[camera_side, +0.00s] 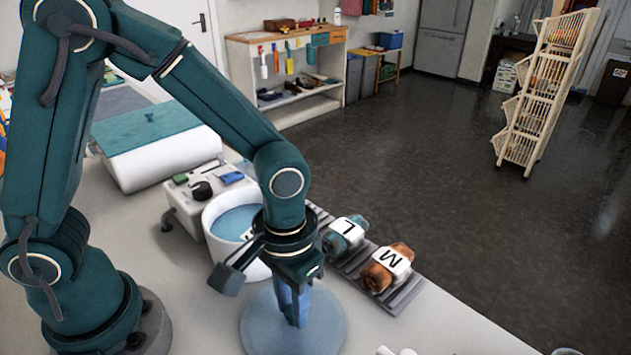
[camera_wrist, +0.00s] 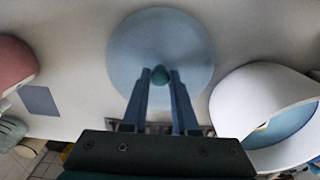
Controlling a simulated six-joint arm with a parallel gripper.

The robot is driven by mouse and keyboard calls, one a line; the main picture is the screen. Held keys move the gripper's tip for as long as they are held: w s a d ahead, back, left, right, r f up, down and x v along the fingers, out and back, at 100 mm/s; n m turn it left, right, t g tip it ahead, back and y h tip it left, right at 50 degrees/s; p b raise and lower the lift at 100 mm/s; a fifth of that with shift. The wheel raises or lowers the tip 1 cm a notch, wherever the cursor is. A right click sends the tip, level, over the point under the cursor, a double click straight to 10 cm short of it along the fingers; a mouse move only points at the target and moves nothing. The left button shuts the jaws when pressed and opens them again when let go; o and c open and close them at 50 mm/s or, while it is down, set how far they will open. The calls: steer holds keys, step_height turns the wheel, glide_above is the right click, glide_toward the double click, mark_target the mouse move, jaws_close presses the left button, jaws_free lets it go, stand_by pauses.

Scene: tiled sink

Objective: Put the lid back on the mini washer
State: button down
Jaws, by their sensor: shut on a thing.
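The lid (camera_side: 262,330) is a pale blue round disc at the counter's front in the side view. It lies level at or just above the counter; I cannot tell which. In the wrist view the lid (camera_wrist: 130,50) has a small teal knob (camera_wrist: 160,74) at its middle. My gripper (camera_side: 296,320) points down over the lid. In the wrist view my gripper (camera_wrist: 160,76) has its blue fingers shut on the knob. The mini washer (camera_side: 214,238) is a white tub, open at the top, blue inside. It stands behind and left of my gripper, apart from the lid.
A control panel with a black knob (camera_side: 201,191) adjoins the tub. A white box with a teal top (camera_side: 150,122) stands behind. The front counter is mostly clear.

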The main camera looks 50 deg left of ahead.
step_height(320, 180, up, 9)
steer(key=w+a+r+n, duration=0.2)
steer(key=a+r+n, duration=0.1)
steer(key=a+n, duration=0.55)
steer(key=w+a+r+n, duration=0.2)
steer(key=a+r+n, duration=0.2)
steer(key=a+n, duration=0.4)
steer(key=shift+n, duration=0.65)
steer(key=shift+d+f, duration=0.2)
steer(key=shift+f, duration=1.35)
steer(key=shift+d+f, duration=0.15)
steer(key=shift+f, duration=1.4)
steer(key=shift+f, duration=0.15)
steer(key=shift+c, duration=0.6)
jaws_free()
step_height(320, 180, up, 7)
